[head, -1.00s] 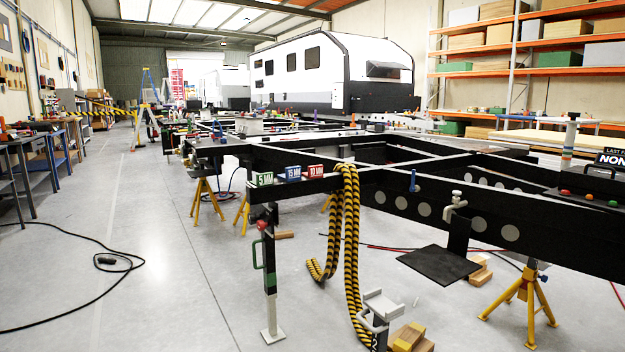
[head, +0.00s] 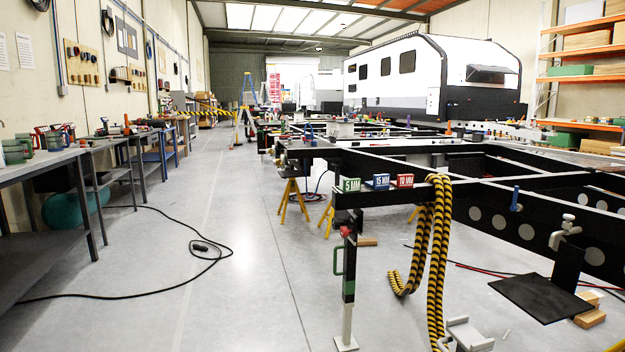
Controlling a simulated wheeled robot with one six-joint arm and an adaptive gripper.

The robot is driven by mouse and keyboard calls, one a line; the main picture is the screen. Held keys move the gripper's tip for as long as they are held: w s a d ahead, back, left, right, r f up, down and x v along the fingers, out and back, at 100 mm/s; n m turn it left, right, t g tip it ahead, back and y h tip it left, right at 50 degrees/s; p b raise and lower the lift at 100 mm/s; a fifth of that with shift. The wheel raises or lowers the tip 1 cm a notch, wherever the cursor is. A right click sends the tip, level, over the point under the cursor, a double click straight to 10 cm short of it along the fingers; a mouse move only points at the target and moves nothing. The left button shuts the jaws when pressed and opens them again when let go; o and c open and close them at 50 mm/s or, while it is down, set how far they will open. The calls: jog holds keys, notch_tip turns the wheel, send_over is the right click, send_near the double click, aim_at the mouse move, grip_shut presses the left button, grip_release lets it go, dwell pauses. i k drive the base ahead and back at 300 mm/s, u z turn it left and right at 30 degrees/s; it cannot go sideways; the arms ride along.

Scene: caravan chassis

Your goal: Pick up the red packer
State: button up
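The red packer (head: 404,181) is a small block with a white "10 MM" label. It sits on the black chassis rail (head: 460,188), at the right end of a row of three packers. A blue packer (head: 378,182) marked "15 MM" is just left of it, and a green packer (head: 347,185) marked "5 MM" is at the left end. Black and yellow striped hose (head: 437,250) hangs over the rail just right of the red packer. My gripper is not in view.
A jockey stand with a red knob (head: 346,290) stands below the rail's left end. A black cable (head: 200,248) lies on the floor at left. Grey workbenches (head: 80,150) line the left wall. The aisle floor (head: 245,220) between is mostly clear.

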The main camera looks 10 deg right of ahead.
aim_at(404, 181)
jog(key=u, duration=0.65)
jog(key=i, duration=2.55)
jog(key=z, duration=1)
